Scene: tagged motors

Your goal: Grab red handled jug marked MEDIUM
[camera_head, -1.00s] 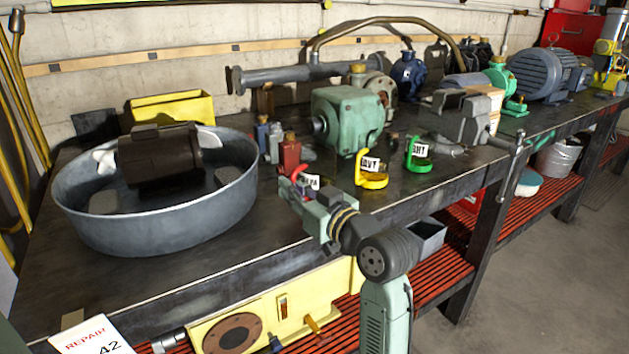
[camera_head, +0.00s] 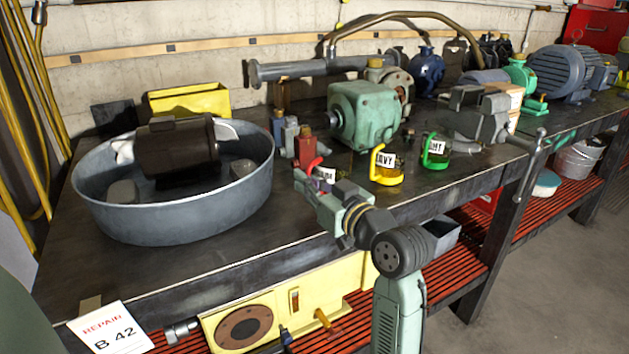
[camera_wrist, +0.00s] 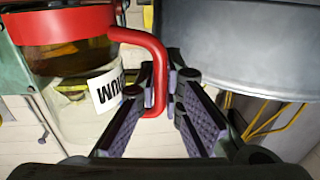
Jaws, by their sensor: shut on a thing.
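The jug with the red handle (camera_wrist: 158,75) shows at the left of the wrist view, with a red rim, clear body and a white label partly legible as "IUM". In the head view my gripper (camera_head: 308,184) reaches in from the front right. I cannot tell whether the jug touches the bench.
A yellow jug marked HEAVY (camera_head: 387,175) and a green jug (camera_head: 436,158) stand to the right. A round metal tub (camera_head: 170,220) holding a dark motor is to the left. A green gearbox (camera_head: 365,115) and a red bottle-like part (camera_head: 305,148) stand behind.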

